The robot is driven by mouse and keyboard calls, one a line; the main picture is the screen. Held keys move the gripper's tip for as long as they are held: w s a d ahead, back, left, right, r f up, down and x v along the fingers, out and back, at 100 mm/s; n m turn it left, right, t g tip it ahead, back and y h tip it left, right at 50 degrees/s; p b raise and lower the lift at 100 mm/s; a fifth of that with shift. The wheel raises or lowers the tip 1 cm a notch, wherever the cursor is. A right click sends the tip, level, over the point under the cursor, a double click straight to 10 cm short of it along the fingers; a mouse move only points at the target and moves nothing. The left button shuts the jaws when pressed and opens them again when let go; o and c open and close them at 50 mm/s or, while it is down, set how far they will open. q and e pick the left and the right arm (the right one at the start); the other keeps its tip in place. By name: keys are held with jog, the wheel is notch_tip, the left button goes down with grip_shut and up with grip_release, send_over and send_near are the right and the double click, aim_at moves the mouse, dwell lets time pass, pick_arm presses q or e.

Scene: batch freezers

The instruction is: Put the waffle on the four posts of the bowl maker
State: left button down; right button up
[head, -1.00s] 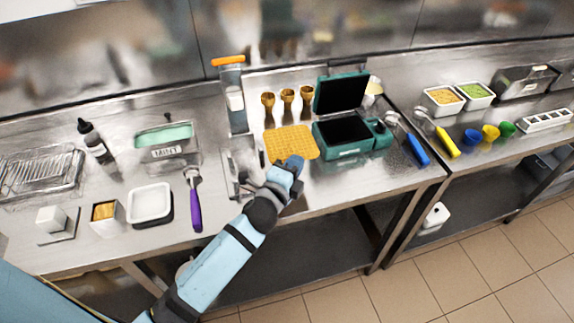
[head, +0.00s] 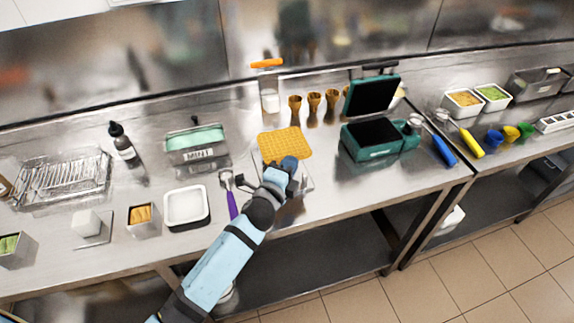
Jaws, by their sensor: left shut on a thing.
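The waffle (head: 285,143) is a flat golden square with a grid pattern. My left gripper (head: 286,166) is shut on its near edge and holds it out over the counter, roughly level. A flat metal plate (head: 307,182) shows beside and behind the gripper; it may be the base of the bowl maker. The waffle and my arm cover most of that spot, so I cannot make out the four posts or whether the waffle touches them. My right gripper is not in view.
An open teal waffle iron (head: 372,154) stands right of the waffle. Several brown cones (head: 313,104) stand behind it. A purple-handled scoop (head: 231,199) and a white tray (head: 186,206) lie to the left. A clear container (head: 270,101) stands at the back.

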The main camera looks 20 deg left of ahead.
pick_arm(q)
notch_tip(320, 180, down, 6)
jog(key=b, duration=0.4)
jog(key=shift+r+b, duration=0.25)
jog(key=shift+b, duration=0.15)
jog(key=shift+f+b, duration=0.45)
jog(key=shift+f, duration=0.05)
jog(key=shift+f+b, duration=0.5)
jog(key=shift+f, duration=0.15)
jog(key=c, duration=1.2)
grip_release()
